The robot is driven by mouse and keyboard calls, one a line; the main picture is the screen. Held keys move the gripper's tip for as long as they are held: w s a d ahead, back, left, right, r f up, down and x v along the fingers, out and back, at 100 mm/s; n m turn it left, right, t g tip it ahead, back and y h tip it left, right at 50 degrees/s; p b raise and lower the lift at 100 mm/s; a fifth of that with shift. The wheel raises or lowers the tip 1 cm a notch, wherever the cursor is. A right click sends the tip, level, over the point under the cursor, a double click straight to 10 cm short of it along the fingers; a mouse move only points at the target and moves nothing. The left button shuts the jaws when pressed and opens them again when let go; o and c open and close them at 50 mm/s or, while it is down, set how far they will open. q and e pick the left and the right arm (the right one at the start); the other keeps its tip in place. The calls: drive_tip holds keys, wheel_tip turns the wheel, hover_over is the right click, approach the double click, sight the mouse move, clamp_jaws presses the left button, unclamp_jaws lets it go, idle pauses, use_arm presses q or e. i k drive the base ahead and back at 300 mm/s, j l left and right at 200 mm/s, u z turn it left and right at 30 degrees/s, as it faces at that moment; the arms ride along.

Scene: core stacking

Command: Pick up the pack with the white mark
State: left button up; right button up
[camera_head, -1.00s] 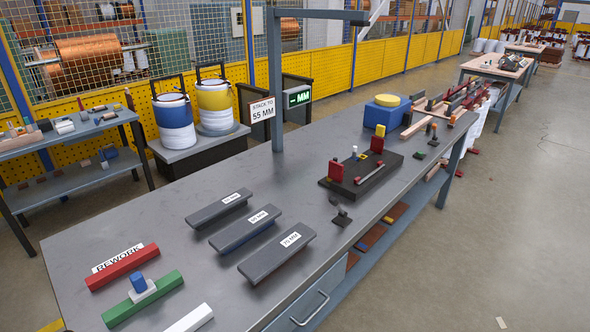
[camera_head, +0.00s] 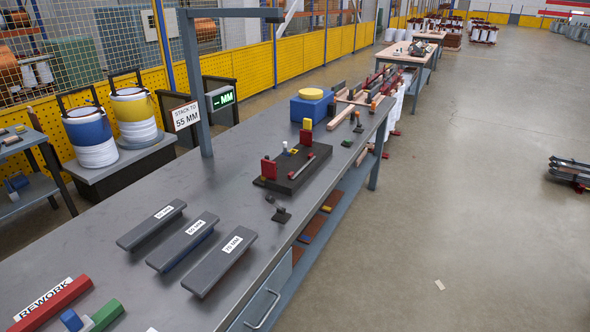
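No single pack with a white mark stands out clearly. Three dark grey bars lie on the grey workbench (camera_head: 150,282), each with a white label: a left bar (camera_head: 135,236), a middle bar (camera_head: 170,255) and a right bar (camera_head: 205,277). Neither of my grippers is in view.
A grey post with a "STACK TO 55 MM" sign (camera_head: 186,115) rises from the bench's back edge. A "REWORK" label (camera_head: 44,299), red bar (camera_head: 52,304) and green bar (camera_head: 107,314) lie front left. A blue block with a yellow disc (camera_head: 311,105) stands farther along. Floor at right is mostly clear.

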sight(559, 163)
drive_tip(key=z, duration=1.65)
drive_tip(key=i+j, duration=0.25)
drive_tip(key=i, duration=3.55)
drive_tip(key=i+j+u, duration=0.1)
drive_tip(key=i+j, duration=0.15)
drive_tip(key=i, duration=3.55)
